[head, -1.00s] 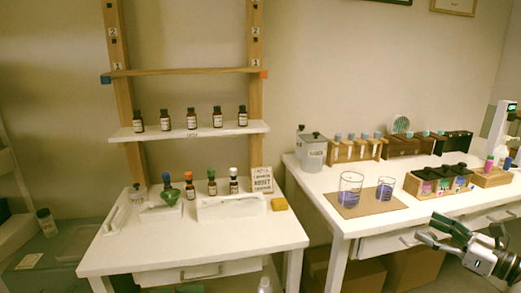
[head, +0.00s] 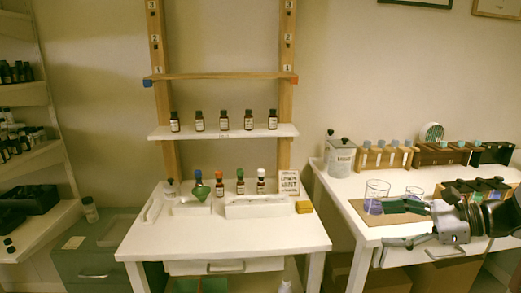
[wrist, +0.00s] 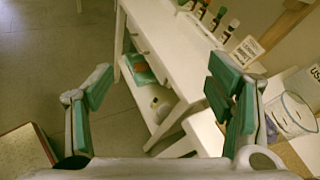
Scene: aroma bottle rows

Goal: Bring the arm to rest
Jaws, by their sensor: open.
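My gripper (head: 404,222) is at the right in the head view, in front of the right-hand table's edge and partly over it. It is open and empty. In the wrist view my gripper (wrist: 160,105) shows two green-padded fingers spread wide, with only the floor and furniture between them. The arm hides part of the beakers, mat and dark boxes behind it.
The white desk (head: 150,240) holds several small bottles, a sign (head: 289,190) and a yellow block (head: 304,207). Several dark bottles stand on the shelf (head: 285,130) above. A glass beaker (head: 376,190) stands on the right-hand table.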

